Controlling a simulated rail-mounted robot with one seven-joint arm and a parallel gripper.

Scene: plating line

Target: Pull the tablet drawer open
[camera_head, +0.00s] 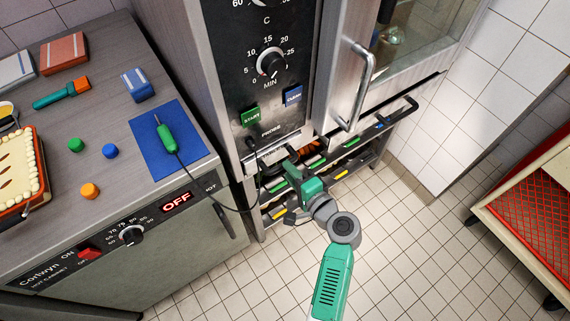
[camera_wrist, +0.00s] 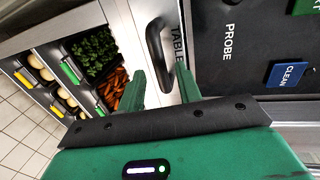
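The tablet drawer (camera_wrist: 138,14) shows in the wrist view as a pale metal front, with only the start of its label, "TABLE", readable. Its black bow handle (camera_wrist: 157,40) stands out from the front. My gripper (camera_wrist: 160,70) has its two green fingers apart, with the handle between them in the picture. I cannot tell whether either finger touches it. In the head view my gripper (camera_head: 284,175) is just below the oven control panel, at the drawer's pale front (camera_head: 282,143). The handle is hard to make out there. The drawer looks shut.
A rack (camera_head: 355,165) with food pans stands below the oven; greens (camera_wrist: 95,52) and carrots (camera_wrist: 115,85) show. The oven door handle (camera_head: 361,85) juts out to the right. A probe (camera_head: 166,138) lies on a blue mat (camera_head: 150,160), its cord hanging near my gripper. Open floor (camera_head: 410,245) lies right.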

